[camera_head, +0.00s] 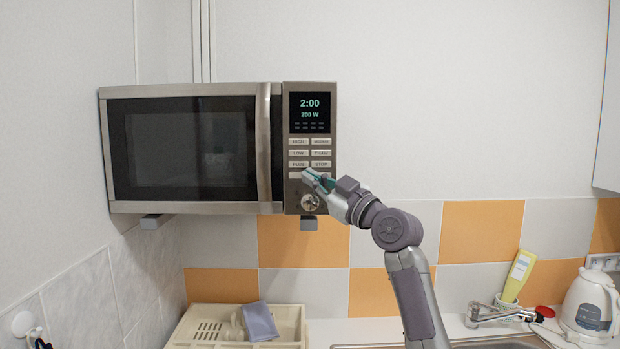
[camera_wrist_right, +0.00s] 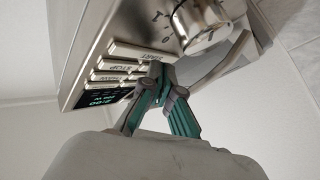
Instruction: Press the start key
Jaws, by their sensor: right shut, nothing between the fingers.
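The microwave (camera_head: 190,207) hangs on the wall with its door shut. Its display (camera_head: 309,112) reads 2:00 and 200 W. Below the display is a block of pale keys, with STOP (camera_head: 321,164) in the right column. In the right wrist view the start key (camera_wrist_right: 138,51) is the long key nearest the dial (camera_wrist_right: 205,20); part of its label is hidden. My right gripper (camera_head: 308,175) is shut and empty. Its tips (camera_wrist_right: 160,72) are at the end of the start key, touching or very close; I cannot tell which. In the head view the gripper covers that key. My left gripper is out of view.
The dial (camera_head: 310,202) sits just below the gripper tips. A cream dish rack (camera_head: 290,312) stands below the microwave. A tap (camera_head: 480,314), a yellow-green bottle (camera_head: 518,275) and a white kettle (camera_head: 590,305) are at the right. The wall right of the microwave is clear.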

